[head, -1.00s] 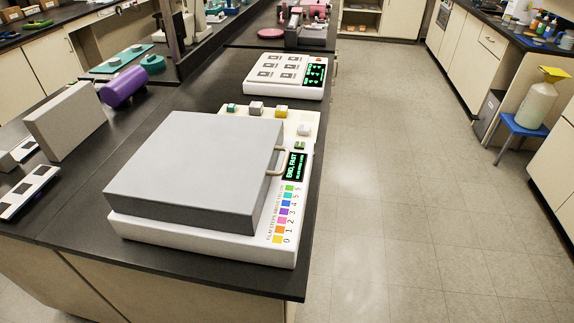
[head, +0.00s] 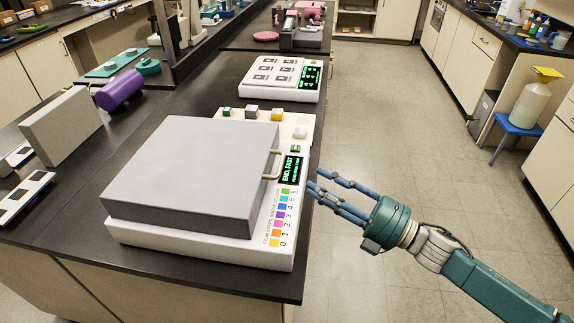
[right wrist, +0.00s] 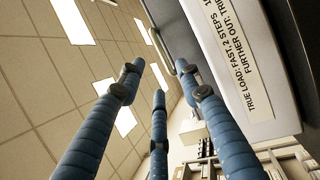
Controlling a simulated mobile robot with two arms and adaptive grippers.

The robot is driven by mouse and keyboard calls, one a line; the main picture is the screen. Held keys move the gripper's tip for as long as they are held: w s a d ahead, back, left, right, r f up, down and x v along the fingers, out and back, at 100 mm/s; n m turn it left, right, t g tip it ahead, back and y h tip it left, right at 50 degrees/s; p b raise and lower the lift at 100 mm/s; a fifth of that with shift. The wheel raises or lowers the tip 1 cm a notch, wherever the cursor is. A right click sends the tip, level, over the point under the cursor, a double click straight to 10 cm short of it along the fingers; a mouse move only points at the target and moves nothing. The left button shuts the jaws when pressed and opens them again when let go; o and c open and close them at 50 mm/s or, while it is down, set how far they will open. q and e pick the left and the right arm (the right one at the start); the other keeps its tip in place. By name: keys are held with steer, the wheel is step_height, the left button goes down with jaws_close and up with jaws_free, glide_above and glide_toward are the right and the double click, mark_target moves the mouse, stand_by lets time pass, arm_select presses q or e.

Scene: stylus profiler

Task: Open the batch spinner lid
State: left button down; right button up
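The batch spinner is a white base (head: 200,245) on the dark bench with a large grey box-shaped lid (head: 190,165) resting shut on it. A pale handle (head: 271,168) sits on the lid's right side. The base's right strip has a lit green display (head: 291,170) and numbered colour squares. My right gripper (head: 314,181) is just right of the base, close to the display, with its blue fingers spread and nothing between them. In the right wrist view the open fingers (right wrist: 160,72) point past a printed label (right wrist: 232,55). My left gripper is out of view.
Small coloured blocks (head: 251,112) sit on the pale panel behind the lid. Another white device (head: 281,78) stands farther back.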

mark_target(281, 164)
steer(key=p+x, duration=0.2)
steer(key=x, duration=0.6)
steer(key=shift+w+a+r+p, duration=0.15)
steer(key=shift+w+a+p, duration=0.1)
steer(key=shift+w+p, duration=0.05)
steer(key=shift+w+a, duration=0.25)
steer(key=shift+a, duration=0.05)
steer(key=shift+c, duration=0.3)
jaws_close()
